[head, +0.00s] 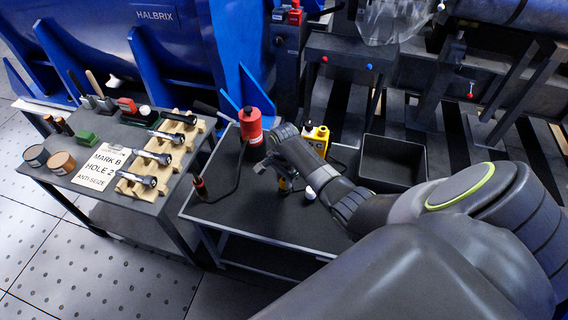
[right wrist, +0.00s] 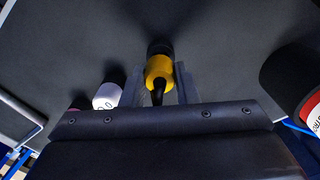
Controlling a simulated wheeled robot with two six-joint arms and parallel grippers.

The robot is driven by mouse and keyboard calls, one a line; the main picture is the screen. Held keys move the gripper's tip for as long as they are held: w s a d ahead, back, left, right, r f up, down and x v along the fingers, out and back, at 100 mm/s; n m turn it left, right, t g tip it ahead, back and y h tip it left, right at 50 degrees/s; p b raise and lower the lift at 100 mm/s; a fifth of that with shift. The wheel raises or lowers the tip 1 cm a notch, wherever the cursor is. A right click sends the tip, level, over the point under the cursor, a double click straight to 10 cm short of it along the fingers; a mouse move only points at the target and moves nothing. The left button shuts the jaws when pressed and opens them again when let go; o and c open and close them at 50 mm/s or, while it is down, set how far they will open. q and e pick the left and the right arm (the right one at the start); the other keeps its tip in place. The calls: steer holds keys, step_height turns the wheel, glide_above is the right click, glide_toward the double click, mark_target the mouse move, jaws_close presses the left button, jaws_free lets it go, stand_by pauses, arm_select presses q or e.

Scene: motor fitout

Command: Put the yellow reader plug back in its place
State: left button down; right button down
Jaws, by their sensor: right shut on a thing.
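The yellow reader plug (right wrist: 159,70) sits between the two fingers of my right gripper (right wrist: 160,84) in the right wrist view, with a dark end beyond it and a black cable or stem on the near side. The gripper is shut on it. In the head view my right gripper (head: 268,166) is over the dark cart top, and a bit of yellow (head: 283,184) shows just below it. A yellow device (head: 317,138) stands behind my right wrist, partly hidden. The plug's place cannot be made out. My left gripper is not in view.
A red cylinder (head: 250,124) stands left of my gripper, with a black cable running to a handle (head: 200,187). A white-ended object (right wrist: 108,93) is beside the plug. An open black bin (head: 392,160) is at right. The left table (head: 150,200) holds bolts in wooden racks.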

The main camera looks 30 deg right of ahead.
mark_target(284, 179)
steer(key=shift+f+b, duration=0.35)
steer(key=shift+f, duration=0.65)
steer(key=c, duration=1)
jaws_free()
steer(key=shift+c, duration=0.2)
steer(key=shift+r, duration=0.15)
step_height(284, 179, up, 17)
steer(key=p, duration=0.2)
steer(key=shift+r, duration=0.15)
